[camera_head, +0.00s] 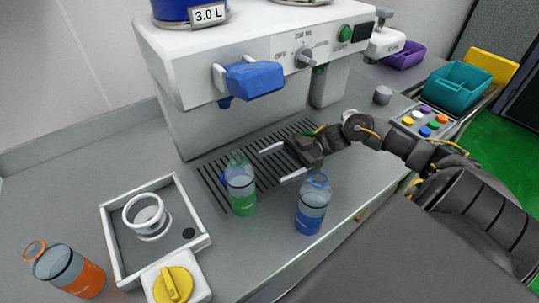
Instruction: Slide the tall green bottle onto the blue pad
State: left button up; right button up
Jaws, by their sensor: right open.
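The green bottle (241,190), clear above and green at its base, stands upright on the dark slatted drip tray (213,180) of the machine. My right gripper (273,166) is open just to the right of the bottle, over the drip tray. Its two light fingers point left toward the bottle, with a gap between them and the bottle. I cannot make out a blue pad. My left gripper is not in view.
A blue bottle (311,209) stands close in front of the right gripper. An orange bottle (70,272), a square tray (118,240) with a white ring-shaped cup (147,218) and a yellow-knobbed box (175,284) are at left. The machine (230,50) rises behind.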

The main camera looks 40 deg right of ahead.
aim_at(240, 180)
jog(key=a+p, duration=0.1)
jog(key=a, duration=0.2)
jog(key=w+a+p, duration=0.1)
jog(key=a, duration=0.2)
jog(key=a+p, duration=0.1)
jog(key=a, duration=0.2)
jog(key=shift+w+a+r, duration=0.15)
jog(key=shift+w+a, duration=0.15)
jog(key=shift+a, duration=0.05)
jog(key=shift+a+p, duration=0.35)
jog(key=shift+a, duration=0.15)
